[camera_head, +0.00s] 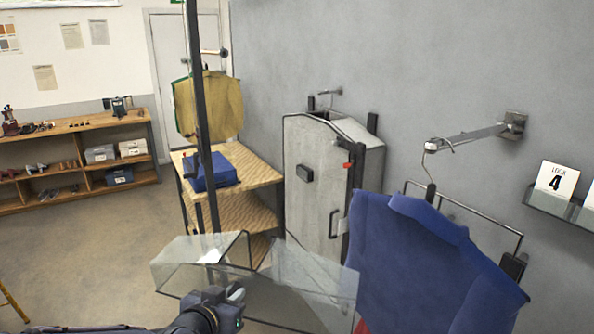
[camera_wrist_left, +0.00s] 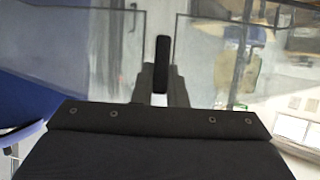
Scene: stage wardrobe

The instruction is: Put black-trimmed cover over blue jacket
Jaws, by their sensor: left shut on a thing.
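The black-trimmed cover (camera_head: 305,284) is a clear shell with thin dark edges, low in the middle of the head view. My left gripper (camera_head: 236,296) is shut on it at its near side; the exact contact is hard to make out. In the left wrist view my gripper (camera_wrist_left: 162,85) closes around a dark upright piece, with clear panels behind. The blue jacket (camera_head: 405,255) hangs from a wall hook on the right; its blue also shows at the left of the wrist view (camera_wrist_left: 30,105). The cover's right end overlaps the jacket's left edge in the picture; I cannot tell if they touch. My right gripper is out of view.
A grey case (camera_head: 318,190) with a dark handle hangs on the wall left of the jacket. A wooden stand (camera_head: 265,172) holds a folded blue item (camera_head: 212,172). A dark post (camera_head: 200,110) rises in front of a mustard garment (camera_head: 225,105).

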